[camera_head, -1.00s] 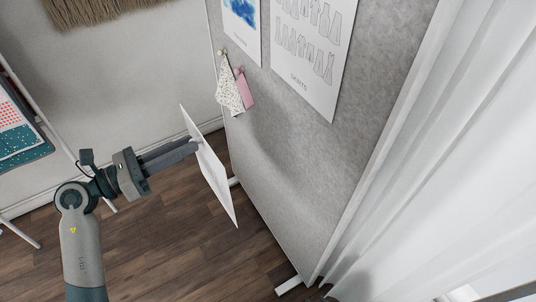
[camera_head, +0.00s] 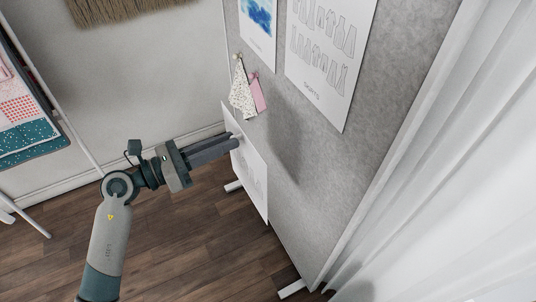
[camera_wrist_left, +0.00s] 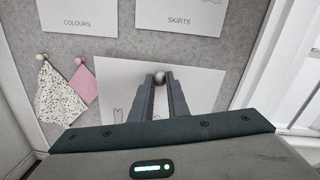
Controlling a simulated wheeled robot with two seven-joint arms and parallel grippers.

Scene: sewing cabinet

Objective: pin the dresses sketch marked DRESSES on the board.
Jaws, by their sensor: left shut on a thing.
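The white sketch sheet (camera_head: 251,172) is in front of the lower left part of the grey board (camera_head: 300,190), with faint drawings on it. Its title cannot be read in either view. My left gripper (camera_head: 236,142) reaches in from the left at the sheet's upper part. My right gripper is not in view.
The SKIRTS sheet (camera_head: 330,50) and the COLOURS sheet (camera_head: 258,22) hang higher on the board. A speckled fabric swatch (camera_head: 242,97) and a pink swatch (camera_head: 258,95) hang left, above the sketch. A white curtain (camera_head: 450,190) stands right of the board.

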